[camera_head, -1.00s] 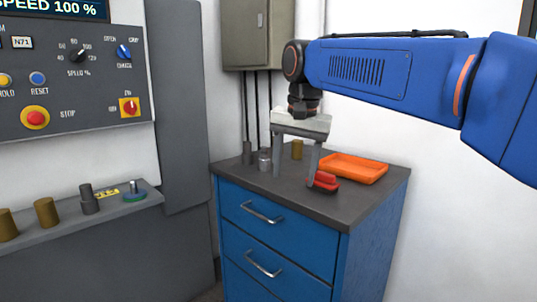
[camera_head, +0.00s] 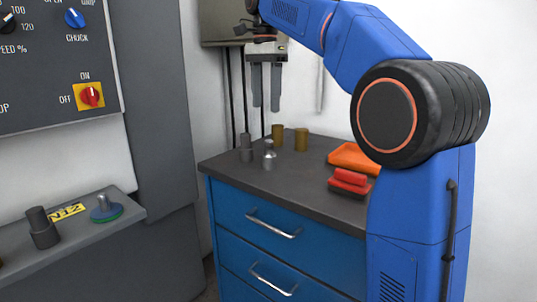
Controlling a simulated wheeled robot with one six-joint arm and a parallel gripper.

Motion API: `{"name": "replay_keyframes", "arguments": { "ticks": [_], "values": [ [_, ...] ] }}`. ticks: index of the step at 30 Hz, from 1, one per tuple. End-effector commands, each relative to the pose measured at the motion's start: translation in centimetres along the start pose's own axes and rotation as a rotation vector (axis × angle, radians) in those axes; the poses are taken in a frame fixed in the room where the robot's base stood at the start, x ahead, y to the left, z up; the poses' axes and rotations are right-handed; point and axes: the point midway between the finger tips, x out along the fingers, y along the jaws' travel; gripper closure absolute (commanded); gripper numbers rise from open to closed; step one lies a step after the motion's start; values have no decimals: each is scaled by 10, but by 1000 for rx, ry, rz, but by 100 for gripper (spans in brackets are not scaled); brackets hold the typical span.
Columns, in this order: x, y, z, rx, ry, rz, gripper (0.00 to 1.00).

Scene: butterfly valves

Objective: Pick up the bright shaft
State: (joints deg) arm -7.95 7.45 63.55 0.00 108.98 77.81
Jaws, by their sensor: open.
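The bright shaft (camera_head: 268,160) is a small silvery stepped piece standing upright on the dark top of the blue cabinet (camera_head: 222,162). A darker grey shaft (camera_head: 246,150) stands close to its left. My gripper (camera_head: 266,108) hangs above and behind these pieces in the picture, with its two fingers pointing down, apart and empty. It appears clear of the bright shaft and touches nothing that I can see.
Two brass cylinders (camera_head: 301,140) stand behind the shaft. A ledge at left holds a dark shaft (camera_head: 42,230) and a green-rimmed disc piece (camera_head: 105,209).

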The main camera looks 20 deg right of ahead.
Motion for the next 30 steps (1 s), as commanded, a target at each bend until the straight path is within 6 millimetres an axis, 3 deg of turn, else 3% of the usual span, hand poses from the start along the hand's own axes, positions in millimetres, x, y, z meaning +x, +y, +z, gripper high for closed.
{"name": "replay_keyframes", "arguments": {
  "ticks": [15, 30],
  "values": [
    [90, 2, 0, -2, -1, 3, 41],
    [135, 7, -4, -2, 0, 2, 41]
  ]
}}
